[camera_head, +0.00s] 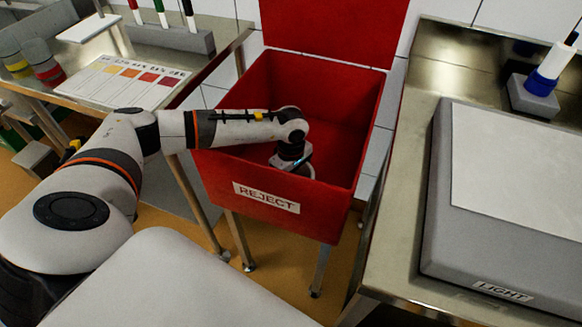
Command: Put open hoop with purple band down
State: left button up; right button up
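My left arm comes in from the left and reaches over the near-left wall of the red bin labelled REJECT (225,166). My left gripper (291,162) points down inside this bin. Its fingers are hidden or too small to tell, so I cannot see whether they are open or shut. A small pale curved edge shows beside the gripper, but I cannot tell whether it is a hoop or part of the gripper. No purple band can be made out. My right gripper is not in view.
The bin's red lid (335,28) stands raised at the back. On the right, a steel table (405,205) carries a grey LIGHT box (447,225) and a blue-and-white bottle (548,72). On the left, a bench holds a colour chart (112,97), pens and banded cups (42,62).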

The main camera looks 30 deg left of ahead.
pick_arm(q)
jog(key=shift+r, duration=0.1)
notch_tip(320, 180, up, 2)
jog(key=shift+r, duration=0.1)
notch_tip(320, 180, up, 10)
jog(key=p, duration=0.1)
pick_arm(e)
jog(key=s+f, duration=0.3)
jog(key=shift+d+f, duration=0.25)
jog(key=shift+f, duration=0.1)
